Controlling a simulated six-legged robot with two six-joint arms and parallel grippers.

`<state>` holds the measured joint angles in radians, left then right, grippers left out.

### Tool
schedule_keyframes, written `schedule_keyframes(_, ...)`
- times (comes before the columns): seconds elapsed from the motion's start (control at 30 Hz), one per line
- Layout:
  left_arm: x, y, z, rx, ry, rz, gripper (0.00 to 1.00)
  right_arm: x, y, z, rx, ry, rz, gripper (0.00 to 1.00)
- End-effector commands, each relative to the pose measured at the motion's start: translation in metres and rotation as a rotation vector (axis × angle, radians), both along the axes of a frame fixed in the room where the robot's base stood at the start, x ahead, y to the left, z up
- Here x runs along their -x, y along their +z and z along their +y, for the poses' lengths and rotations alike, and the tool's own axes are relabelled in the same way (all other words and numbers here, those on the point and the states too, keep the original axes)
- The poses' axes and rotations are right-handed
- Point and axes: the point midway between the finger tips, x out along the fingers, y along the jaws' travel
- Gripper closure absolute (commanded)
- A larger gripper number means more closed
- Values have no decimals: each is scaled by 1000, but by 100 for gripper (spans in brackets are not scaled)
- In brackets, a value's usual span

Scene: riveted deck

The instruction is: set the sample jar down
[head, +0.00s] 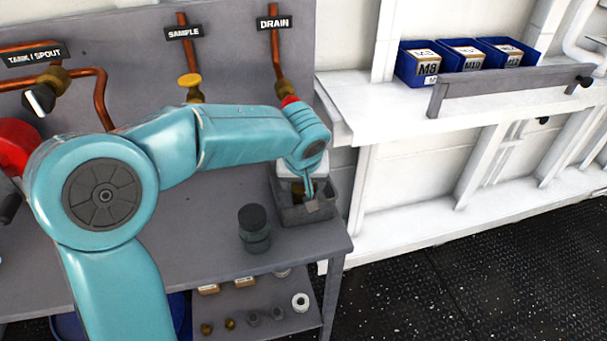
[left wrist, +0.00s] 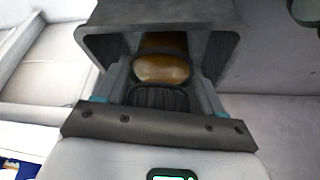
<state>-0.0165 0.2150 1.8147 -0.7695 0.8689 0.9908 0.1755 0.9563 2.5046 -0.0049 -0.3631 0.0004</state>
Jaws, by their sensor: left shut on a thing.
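My left gripper (head: 309,190) points down over the grey tray at the back right of the bench. In the left wrist view its fingers (left wrist: 163,85) are shut on an amber-brown thing (left wrist: 165,68), which looks like the sample jar. In the head view the held jar is mostly hidden behind the gripper, and I cannot tell whether it touches the tray. A separate dark jar with a black lid (head: 255,228) stands upright on the bench, left of and in front of the tray. My right gripper is not in view.
The grey tray (head: 292,214) sits near the right edge of the grey bench (head: 205,225). Copper pipes labelled SAMPLE and DRAIN (head: 274,23) run down the wall behind. Blue bins (head: 463,63) stand on the white shelf at right. The bench around the dark jar is clear.

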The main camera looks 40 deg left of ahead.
Motion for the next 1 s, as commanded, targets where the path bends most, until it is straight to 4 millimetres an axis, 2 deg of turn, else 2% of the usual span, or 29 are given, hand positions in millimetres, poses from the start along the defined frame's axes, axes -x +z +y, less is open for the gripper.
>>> schedule_keyframes(0.03,-2,6,1,23,1,30,72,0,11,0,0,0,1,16)
schedule_keyframes(0.1,0,-12,0,23,-3,33,72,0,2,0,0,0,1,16)
schedule_keyframes(0.13,0,-14,0,22,-4,32,72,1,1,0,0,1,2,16)
schedule_keyframes(0.6,-1,-22,0,21,-4,26,72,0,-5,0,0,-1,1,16)
schedule_keyframes(0.63,-1,-20,0,20,-3,26,22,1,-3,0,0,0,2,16)
schedule_keyframes(0.9,-1,-19,0,20,-3,26,21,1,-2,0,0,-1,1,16)
schedule_keyframes(1.0,0,-14,0,20,-3,26,21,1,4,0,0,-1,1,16)
